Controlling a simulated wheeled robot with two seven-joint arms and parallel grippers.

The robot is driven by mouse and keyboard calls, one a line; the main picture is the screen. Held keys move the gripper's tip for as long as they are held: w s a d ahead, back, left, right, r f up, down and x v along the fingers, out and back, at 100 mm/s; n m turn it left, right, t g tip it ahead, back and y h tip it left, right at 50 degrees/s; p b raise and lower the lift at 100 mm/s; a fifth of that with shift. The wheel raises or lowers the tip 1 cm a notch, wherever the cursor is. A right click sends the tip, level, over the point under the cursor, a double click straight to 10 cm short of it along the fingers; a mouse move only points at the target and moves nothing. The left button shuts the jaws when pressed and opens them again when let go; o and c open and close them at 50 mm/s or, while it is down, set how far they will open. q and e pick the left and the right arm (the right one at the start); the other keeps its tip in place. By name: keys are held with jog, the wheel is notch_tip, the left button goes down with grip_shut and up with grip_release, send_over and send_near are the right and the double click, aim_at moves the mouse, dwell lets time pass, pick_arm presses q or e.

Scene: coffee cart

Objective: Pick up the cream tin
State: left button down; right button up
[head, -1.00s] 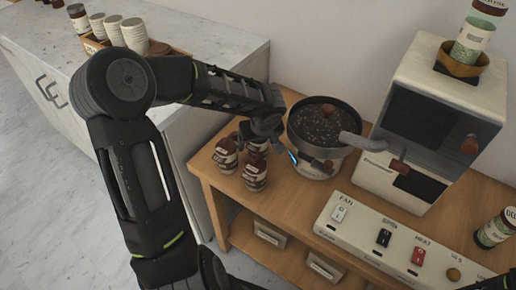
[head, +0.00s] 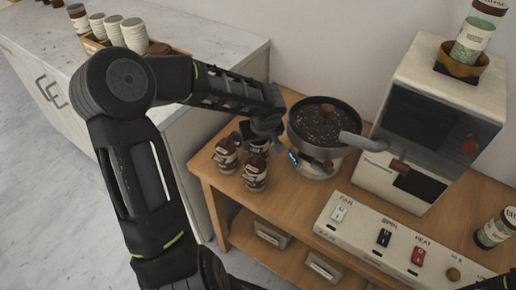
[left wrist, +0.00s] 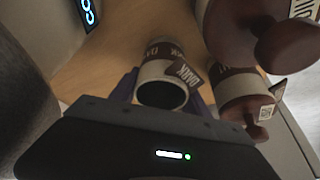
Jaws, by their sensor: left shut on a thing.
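A small tin (left wrist: 160,72) with a cream body and a brown band reading "DARK" is between the fingers of my left gripper (left wrist: 165,88) in the left wrist view. Its cream rim surrounds a dark round end facing the camera. In the head view this tin (head: 259,147) is mostly hidden under my left gripper (head: 262,138), which is shut on it from above. Whether the tin is clear of the wooden top cannot be told. My right gripper is not in view.
Two similar brown-and-cream tins (head: 226,156) (head: 254,177) stand close beside the held one, with brown knobs showing in the wrist view. A metal pan of beans (head: 322,125) stands just right of the gripper. A roaster (head: 440,120) and switch panel (head: 385,240) are further right.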

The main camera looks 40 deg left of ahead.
pick_arm(q)
notch_tip(320, 180, up, 10)
jog(key=shift+p, duration=0.35)
dwell(0.4)
dwell(0.5)
